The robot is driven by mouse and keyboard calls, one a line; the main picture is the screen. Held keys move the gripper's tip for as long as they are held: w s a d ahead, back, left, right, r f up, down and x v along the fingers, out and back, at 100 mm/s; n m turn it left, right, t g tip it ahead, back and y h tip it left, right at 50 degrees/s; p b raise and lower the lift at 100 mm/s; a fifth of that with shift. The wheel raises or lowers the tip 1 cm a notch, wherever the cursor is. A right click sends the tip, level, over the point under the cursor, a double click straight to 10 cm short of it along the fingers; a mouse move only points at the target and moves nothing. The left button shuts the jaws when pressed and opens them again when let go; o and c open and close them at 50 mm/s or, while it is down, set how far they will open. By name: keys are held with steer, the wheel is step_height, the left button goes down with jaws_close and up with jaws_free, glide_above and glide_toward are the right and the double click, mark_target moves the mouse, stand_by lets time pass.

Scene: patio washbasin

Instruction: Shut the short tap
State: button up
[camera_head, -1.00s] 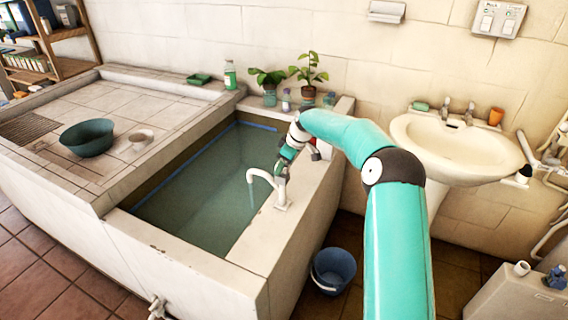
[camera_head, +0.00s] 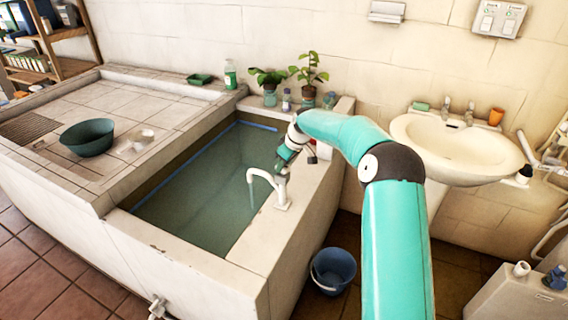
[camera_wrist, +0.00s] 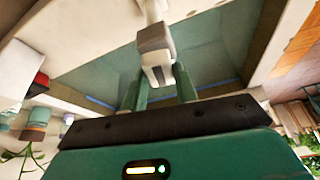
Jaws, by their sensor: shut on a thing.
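A short white tap (camera_head: 281,192) with a curved spout stands on the near right rim of the water-filled trough. A thin stream of water falls from its spout. My gripper (camera_head: 284,166) is at the top of this tap, coming down from behind. In the wrist view, my gripper (camera_wrist: 160,88) has its two green fingers on either side of a pale grey-white tap part (camera_wrist: 156,55), and is shut on it. In the head view the gripper hides part of the tap's top.
The trough (camera_head: 235,260) has a broad pale rim. A red-topped thing (camera_wrist: 40,82) is close beside the gripper. Potted plants (camera_head: 309,75) and small bottles stand at the back corner. A blue bucket (camera_head: 333,270) is on the floor, and a white washbasin (camera_head: 455,150) is at right.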

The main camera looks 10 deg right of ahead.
steer(key=m, duration=0.2)
steer(key=m+h, duration=0.1)
steer(key=m, duration=0.1)
steer(key=shift+s+a+t+h, duration=0.1)
steer(key=shift+a+t+h, duration=0.05)
steer(key=shift+t+h, duration=0.2)
steer(key=m+h, duration=0.1)
steer(key=m, duration=0.3)
steer(key=shift+a, duration=0.1)
steer(key=m+h, duration=0.1)
steer(key=m, duration=0.2)
steer(key=shift+a+m+h, duration=0.1)
steer(key=shift+m+h, duration=0.2)
steer(key=shift+h, duration=0.05)
steer(key=m+h, duration=0.1)
steer(key=m, duration=0.3)
steer(key=shift+m, duration=0.3)
steer(key=o, duration=1)
steer(key=shift+r+h, duration=0.1)
steer(key=shift+h, duration=0.2)
steer(key=v, duration=1.3)
steer(key=shift+w+r, duration=0.2)
steer(key=shift+r, duration=0.2)
